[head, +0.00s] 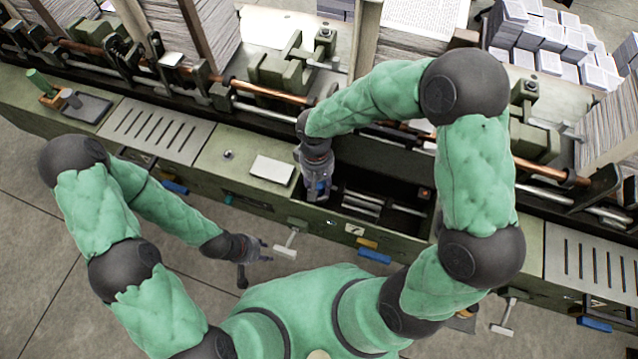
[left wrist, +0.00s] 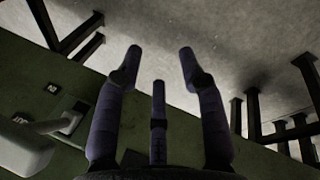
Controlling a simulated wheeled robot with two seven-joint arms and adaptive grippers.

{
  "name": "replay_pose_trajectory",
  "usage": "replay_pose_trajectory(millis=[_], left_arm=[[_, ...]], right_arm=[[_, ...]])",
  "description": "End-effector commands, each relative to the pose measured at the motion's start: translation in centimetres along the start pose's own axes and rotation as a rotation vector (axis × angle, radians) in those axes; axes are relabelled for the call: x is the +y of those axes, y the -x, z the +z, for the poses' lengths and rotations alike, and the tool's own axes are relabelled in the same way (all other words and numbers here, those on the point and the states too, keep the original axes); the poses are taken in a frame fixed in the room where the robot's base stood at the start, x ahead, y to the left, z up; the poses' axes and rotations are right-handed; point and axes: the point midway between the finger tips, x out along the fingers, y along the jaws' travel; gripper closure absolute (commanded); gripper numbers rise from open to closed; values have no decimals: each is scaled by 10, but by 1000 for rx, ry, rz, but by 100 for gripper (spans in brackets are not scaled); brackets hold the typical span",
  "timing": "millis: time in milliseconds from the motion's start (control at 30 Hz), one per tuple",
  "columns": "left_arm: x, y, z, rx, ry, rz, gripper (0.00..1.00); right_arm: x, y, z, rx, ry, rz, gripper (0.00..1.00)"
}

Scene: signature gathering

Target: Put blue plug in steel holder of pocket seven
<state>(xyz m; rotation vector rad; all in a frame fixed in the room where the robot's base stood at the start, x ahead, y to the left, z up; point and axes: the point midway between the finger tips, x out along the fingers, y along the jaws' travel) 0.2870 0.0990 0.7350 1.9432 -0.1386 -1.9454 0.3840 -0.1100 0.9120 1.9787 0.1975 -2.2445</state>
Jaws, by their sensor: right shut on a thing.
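My right gripper (head: 317,196) points down at the left end of an open dark pocket (head: 398,196) in the green machine. It is shut on a small blue thing, apparently the blue plug (head: 320,184), mostly covered by the fingers. A plate below the pocket bears a mark like a seven (head: 354,229). Steel bars (head: 362,205) lie inside the pocket; I cannot tell a steel holder apart, and the gripper may hide it. My left gripper (head: 266,250) is open and empty in front of the machine; its spread fingers show in the left wrist view (left wrist: 158,65).
A white-grey T-handle (head: 286,246) sticks out near my left gripper and shows in the left wrist view (left wrist: 25,148). A blue block (head: 374,256) is on the machine front. A pale plate (head: 271,169) lies left of the pocket. Paper stacks (head: 422,28) and a copper rod (head: 265,91) stand behind.

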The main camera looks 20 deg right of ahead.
Motion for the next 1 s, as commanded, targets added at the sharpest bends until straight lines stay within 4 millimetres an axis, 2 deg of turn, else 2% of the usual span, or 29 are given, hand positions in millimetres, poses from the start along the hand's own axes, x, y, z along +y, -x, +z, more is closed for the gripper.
replay_pose_trajectory(millis=[333, 367, 400, 433, 833, 1000], left_arm=[[-2, -6, 0, 0, 0, 0, 60], [-2, -5, 0, 0, 0, 0, 60], [-2, -5, 0, 0, 0, 0, 60], [-2, -5, 0, 0, 0, 0, 60], [-1, -2, 0, 0, 0, 0, 60], [2, 5, 0, 0, 0, 0, 60]], right_arm=[[0, -7, -1, 0, 0, 0, 92], [0, -7, -1, 0, 0, 0, 57], [0, -6, -1, 0, 0, 0, 45], [0, -6, -1, 0, 0, 0, 39], [0, -3, 0, 0, 0, 0, 39], [0, 17, -1, 4, -2, 0, 39]])
